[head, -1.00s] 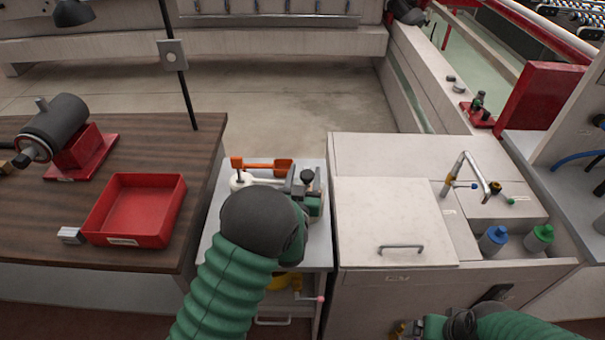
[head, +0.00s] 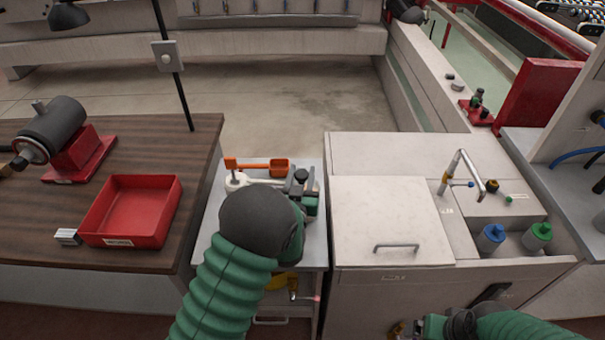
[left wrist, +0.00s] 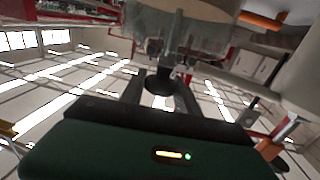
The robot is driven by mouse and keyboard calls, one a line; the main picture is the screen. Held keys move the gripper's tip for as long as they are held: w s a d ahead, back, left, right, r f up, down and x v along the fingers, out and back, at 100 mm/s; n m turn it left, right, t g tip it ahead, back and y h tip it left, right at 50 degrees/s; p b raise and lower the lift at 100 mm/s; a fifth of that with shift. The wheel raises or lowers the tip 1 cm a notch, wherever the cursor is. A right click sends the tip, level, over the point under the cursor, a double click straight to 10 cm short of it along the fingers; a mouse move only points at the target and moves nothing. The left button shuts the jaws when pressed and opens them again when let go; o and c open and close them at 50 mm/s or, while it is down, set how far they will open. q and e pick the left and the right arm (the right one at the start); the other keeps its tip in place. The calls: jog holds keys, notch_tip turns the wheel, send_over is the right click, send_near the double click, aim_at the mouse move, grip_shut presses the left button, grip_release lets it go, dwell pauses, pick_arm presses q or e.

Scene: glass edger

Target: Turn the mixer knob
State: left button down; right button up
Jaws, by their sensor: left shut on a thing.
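My left gripper (head: 300,186) is over the small grey table beside the white cabinet, its fingers partly hidden behind my own wrist. In the left wrist view its two fingers (left wrist: 161,96) close around a dark round knob (left wrist: 161,82), which I take to be the mixer knob. A translucent, blurred body (left wrist: 180,35) shows just beyond the knob. In the head view most of the mixer is hidden by my arm. My right gripper (head: 402,329) shows only in part at the bottom edge, by the cabinet front; its jaws are not clear.
An orange scoop (head: 263,166) lies at the back of the small table (head: 212,222), near a white round part (head: 236,181). A red tray (head: 130,211) is on the wooden table to the left. The white cabinet (head: 385,225) with a tap and blue and green bottles stands right.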

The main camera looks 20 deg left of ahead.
pick_arm(q)
jog(key=shift+f, duration=0.1)
jog(key=shift+d, duration=0.1)
dwell(0.3)
jog(key=c, duration=0.9)
grip_release()
jog(key=s+p, duration=0.1)
jog(key=s, duration=0.4)
jog(key=s+d+p, duration=0.1)
jog(key=s+p, duration=0.1)
jog(key=s, duration=0.4)
jog(key=s+d+p, duration=0.1)
jog(key=s, duration=0.4)
jog(key=shift+s+d+p, duration=0.2)
jog(key=shift+s+p, duration=0.15)
jog(key=shift+s, duration=0.05)
